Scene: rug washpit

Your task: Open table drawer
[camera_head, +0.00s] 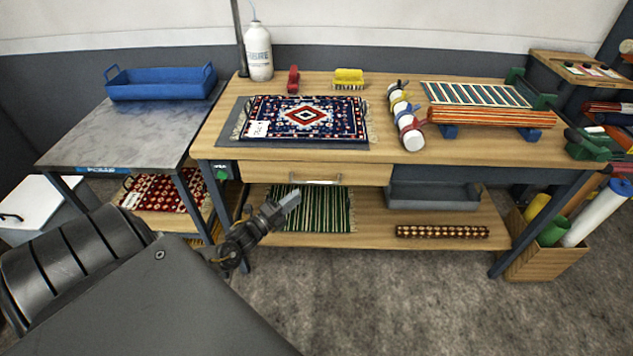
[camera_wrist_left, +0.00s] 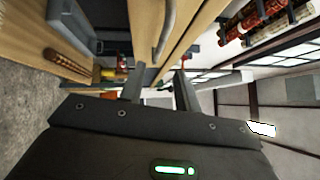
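The wooden table (camera_head: 400,152) has a wide drawer (camera_head: 265,172) under its top, at the left part of its front. The drawer front looks flush with the table, so it appears closed. A pale metal bar handle (camera_head: 318,182) sits at the middle of the drawer front. My left gripper (camera_head: 289,203) is just below and left of the handle, in front of the lower shelf. In the left wrist view its two fingers are apart with nothing between them (camera_wrist_left: 158,88), and the handle (camera_wrist_left: 164,32) shows beyond the fingertips, not touched. My right gripper is not in view.
A patterned rug (camera_head: 305,118) and a white bottle (camera_head: 258,52) are on the tabletop. The lower shelf holds a green striped rug (camera_head: 325,210) and a grey tray (camera_head: 433,196). A metal side table (camera_head: 130,130) stands left. The floor (camera_head: 400,310) in front is clear.

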